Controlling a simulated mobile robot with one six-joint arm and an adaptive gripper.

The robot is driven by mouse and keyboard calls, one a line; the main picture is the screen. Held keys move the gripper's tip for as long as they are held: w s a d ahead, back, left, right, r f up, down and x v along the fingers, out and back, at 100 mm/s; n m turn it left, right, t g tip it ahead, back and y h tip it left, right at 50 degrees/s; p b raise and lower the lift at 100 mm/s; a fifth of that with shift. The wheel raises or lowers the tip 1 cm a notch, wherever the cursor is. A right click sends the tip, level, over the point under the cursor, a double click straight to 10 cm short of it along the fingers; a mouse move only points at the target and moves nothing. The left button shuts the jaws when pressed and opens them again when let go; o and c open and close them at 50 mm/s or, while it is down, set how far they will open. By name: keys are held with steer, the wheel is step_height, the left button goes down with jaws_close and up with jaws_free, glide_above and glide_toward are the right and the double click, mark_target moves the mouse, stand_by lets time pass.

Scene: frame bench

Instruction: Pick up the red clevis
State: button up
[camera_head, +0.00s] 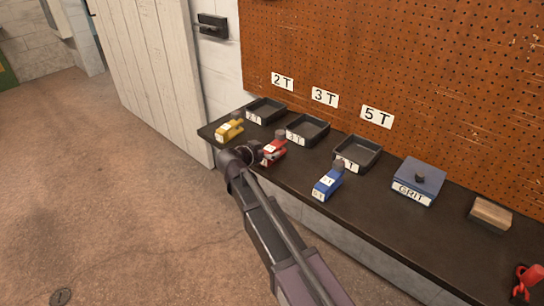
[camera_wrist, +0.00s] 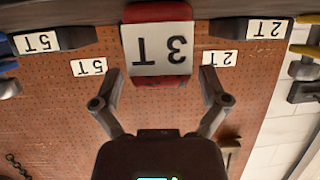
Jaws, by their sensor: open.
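The red clevis (camera_head: 274,147) lies on the dark bench, in front of the middle tray, with a white label on it. In the wrist view the red clevis (camera_wrist: 160,82) is at the top centre, its large "3T" label upside down. My gripper (camera_head: 250,155) is at the bench's front edge, just left of the clevis in the head view. In the wrist view my gripper (camera_wrist: 160,74) is open, with one finger on each side of the clevis's lower part. No grip on it shows, and I cannot tell whether the fingertips touch it.
A yellow clevis (camera_head: 230,129) stands to the left and a blue clevis (camera_head: 327,184) to the right. Behind are trays marked 2T (camera_head: 266,108), 3T (camera_head: 308,127) and 5T (camera_head: 359,151). A blue GRIT box (camera_head: 420,178), a wooden block (camera_head: 491,213) and a red hook (camera_head: 527,278) lie further right.

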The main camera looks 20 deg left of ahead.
steer(key=shift+b+x, duration=0.35)
steer(key=shift+x, duration=0.95)
steer(key=shift+s, duration=0.1)
jaws_close()
